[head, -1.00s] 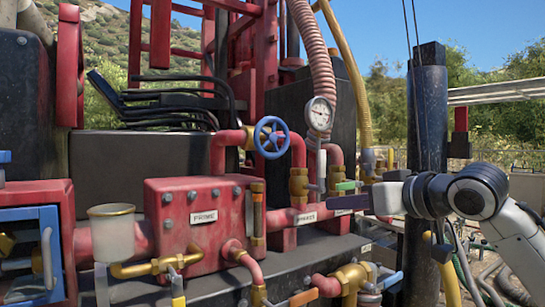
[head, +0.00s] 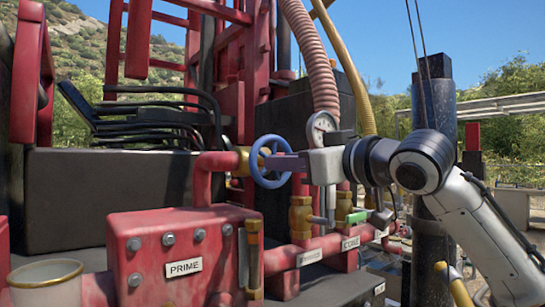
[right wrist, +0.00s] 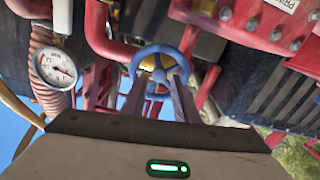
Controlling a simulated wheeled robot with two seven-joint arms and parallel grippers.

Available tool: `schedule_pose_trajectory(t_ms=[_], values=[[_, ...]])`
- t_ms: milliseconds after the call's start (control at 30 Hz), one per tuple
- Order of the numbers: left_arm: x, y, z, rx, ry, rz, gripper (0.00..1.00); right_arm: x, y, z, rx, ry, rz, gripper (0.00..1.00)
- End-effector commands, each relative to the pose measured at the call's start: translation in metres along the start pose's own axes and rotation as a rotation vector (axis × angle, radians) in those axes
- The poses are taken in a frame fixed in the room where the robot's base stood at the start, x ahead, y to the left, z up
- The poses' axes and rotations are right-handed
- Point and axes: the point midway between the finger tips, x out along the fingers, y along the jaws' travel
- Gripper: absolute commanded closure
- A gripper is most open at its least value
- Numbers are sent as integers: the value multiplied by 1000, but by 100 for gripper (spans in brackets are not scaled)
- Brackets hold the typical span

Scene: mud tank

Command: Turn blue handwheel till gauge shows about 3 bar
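The blue handwheel (head: 271,182) stands upright on a red pipe, left of the round white gauge (head: 318,122). It also shows in the right wrist view (right wrist: 159,50), just beyond my fingertips. My left gripper is out of view.
A red box labelled PRIME (head: 183,268) stands below and left of the wheel. A ribbed hose (head: 312,55) hangs behind the gauge, and a dark post (head: 433,105) stands to the right.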

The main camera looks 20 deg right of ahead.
Motion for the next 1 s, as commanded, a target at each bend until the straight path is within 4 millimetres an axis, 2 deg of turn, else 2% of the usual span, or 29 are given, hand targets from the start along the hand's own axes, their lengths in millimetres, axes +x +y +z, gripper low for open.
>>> schedule_pose_trajectory(t_ms=[100,233,600,633,800,1000], values=[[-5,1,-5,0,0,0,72,20,0,-2,0,-1,-1,72],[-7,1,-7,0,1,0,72,35,0,-1,1,-1,1,72],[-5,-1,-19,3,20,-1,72,42,0,0,-1,0,1,72],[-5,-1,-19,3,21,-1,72,42,0,0,-1,0,1,74],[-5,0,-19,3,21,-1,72,42,0,0,0,0,1,100],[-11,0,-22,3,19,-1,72,42,-1,-1,75,-1,-2,100]])
